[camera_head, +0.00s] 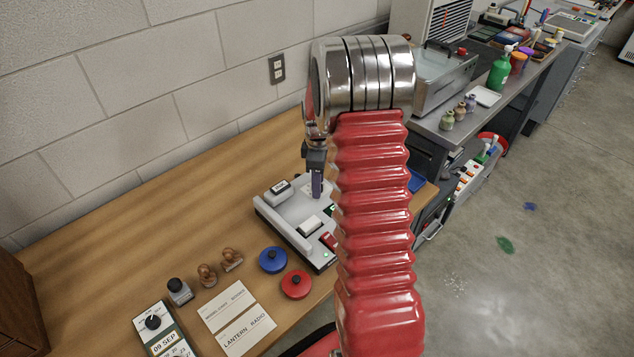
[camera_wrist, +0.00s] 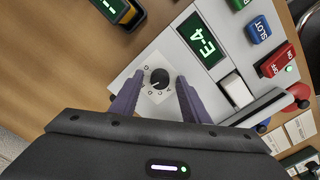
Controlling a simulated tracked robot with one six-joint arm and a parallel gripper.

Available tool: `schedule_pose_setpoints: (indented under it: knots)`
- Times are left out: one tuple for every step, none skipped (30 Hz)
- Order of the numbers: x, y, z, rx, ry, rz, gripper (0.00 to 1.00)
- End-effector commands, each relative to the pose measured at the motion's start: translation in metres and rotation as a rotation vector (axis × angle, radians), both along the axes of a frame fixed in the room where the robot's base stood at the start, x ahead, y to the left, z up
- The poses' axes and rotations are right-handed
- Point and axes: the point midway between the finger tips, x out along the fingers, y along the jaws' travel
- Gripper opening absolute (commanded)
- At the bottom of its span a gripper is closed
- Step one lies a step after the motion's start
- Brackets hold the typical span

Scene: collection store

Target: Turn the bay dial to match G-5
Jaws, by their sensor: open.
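The bay dial (camera_wrist: 160,78) is a small black knob with a white pointer mark on a pale plate with letters around it, seen in the wrist view. The knob cannot be made out there.
A blue SLOT button (camera_wrist: 258,30) and a red ON/OFF switch (camera_wrist: 276,62) sit on the console. Blue (camera_head: 273,260) and red (camera_head: 296,284) round lidded items, stamps (camera_head: 207,274) and paper cards (camera_head: 228,305) lie nearby.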

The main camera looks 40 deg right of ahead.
Motion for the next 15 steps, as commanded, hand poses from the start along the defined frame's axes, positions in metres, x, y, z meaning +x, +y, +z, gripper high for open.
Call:
schedule_pose_setpoints:
  knots:
    - [-0.0001, -0.0001, 0.0000, 0.000, 0.000, 0.000, 0.42]
    - [-0.0001, -0.0001, 0.0001, 0.000, 0.000, 0.000, 0.42]
    - [-0.0001, -0.0001, 0.0001, 0.000, 0.000, 0.000, 0.42]
    - [-0.0001, -0.0001, 0.0001, 0.000, 0.000, 0.000, 0.41]
    - [-0.0001, -0.0001, 0.0001, 0.000, 0.000, 0.000, 0.39]
    - [-0.0001, -0.0001, 0.0001, 0.000, 0.000, 0.000, 0.36]
    - [-0.0001, -0.0001, 0.0001, 0.000, 0.000, 0.000, 0.34]
    - [-0.0001, -0.0001, 0.0002, 0.000, 0.000, 0.000, 0.32]
    - [-0.0001, -0.0001, 0.0002, 0.000, 0.000, 0.000, 0.29]
    - [-0.0001, -0.0001, 0.0002, 0.000, 0.000, 0.000, 0.27]
    - [-0.0002, -0.0002, 0.0002, 0.000, 0.000, 0.000, 0.25]
    - [-0.0002, -0.0002, 0.0002, 0.000, 0.000, 0.000, 0.22]
    - [-0.0002, -0.0002, 0.0002, 0.000, 0.000, -0.001, 0.20]
    - [-0.0002, -0.0002, 0.0002, 0.000, 0.000, -0.001, 0.18]
    - [-0.0002, -0.0002, 0.0003, 0.000, 0.000, -0.001, 0.15]
